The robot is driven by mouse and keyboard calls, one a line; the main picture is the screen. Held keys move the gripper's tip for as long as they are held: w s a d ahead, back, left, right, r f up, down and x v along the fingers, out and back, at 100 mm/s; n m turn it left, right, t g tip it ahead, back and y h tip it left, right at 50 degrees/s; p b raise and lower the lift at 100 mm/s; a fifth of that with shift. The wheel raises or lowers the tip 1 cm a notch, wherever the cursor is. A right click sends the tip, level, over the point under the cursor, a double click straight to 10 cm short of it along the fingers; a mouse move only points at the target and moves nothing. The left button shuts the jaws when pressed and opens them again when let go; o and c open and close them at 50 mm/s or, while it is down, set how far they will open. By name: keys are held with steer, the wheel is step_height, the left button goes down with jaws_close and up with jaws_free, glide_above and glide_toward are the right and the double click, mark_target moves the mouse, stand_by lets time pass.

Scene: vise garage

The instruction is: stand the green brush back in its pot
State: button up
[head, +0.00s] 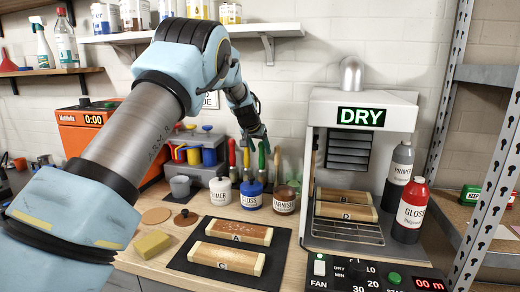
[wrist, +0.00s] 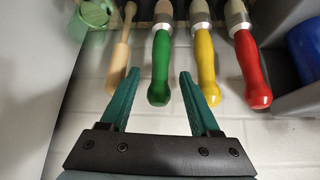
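The green brush (wrist: 160,70) has a rounded green handle and a metal ferrule at the top edge of the wrist view. In the head view its handle (head: 262,154) stands upright behind the paint jars. My gripper (wrist: 158,76) is open, its teal fingers on either side of the handle's end in the wrist view, with gaps on both sides. It also shows in the head view (head: 257,135), just above the handles. The brush's bristles are hidden. Which pot is the brush's own I cannot tell; jars labelled PRIMER (head: 220,191), GLOSS (head: 250,194) and VARNISH (head: 284,200) stand in front.
A wooden handle (wrist: 121,55), a yellow brush (wrist: 204,75) and a red brush (wrist: 251,70) flank the green one closely. The white DRY cabinet (head: 405,100) stands right. Wooden blocks lie on a dark mat (head: 195,262). A yellow sponge (head: 152,244) lies left.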

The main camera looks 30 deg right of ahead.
steer(key=b+v, duration=0.3)
steer(key=v, duration=0.7)
steer(key=shift+a+r+b, duration=0.2)
steer(key=shift+r+b, duration=0.1)
steer(key=shift+b, duration=0.1)
steer(key=shift+s, duration=0.1)
steer(key=shift+a, duration=0.1)
stand_by(0.4)
steer(key=a+f+n+y, duration=0.2)
steer(key=a+f+n, duration=0.15)
steer(key=a, duration=1.15)
steer(key=s+a+f+n+g+y, duration=0.15)
steer(key=s+a+f, duration=0.3)
steer(key=a, duration=0.55)
steer(key=s+a+f+n+y, duration=0.1)
steer(key=s+a+f+n, duration=0.3)
steer(key=a, duration=0.7)
steer(key=s+a+f+g, duration=0.1)
steer(key=s+a+f, duration=0.2)
steer(key=s+a, duration=0.7)
steer(key=s+y, duration=0.1)
steer(key=s, duration=0.3)
steer(key=shift+s+f, duration=0.25)
steer(key=shift+s, duration=0.1)
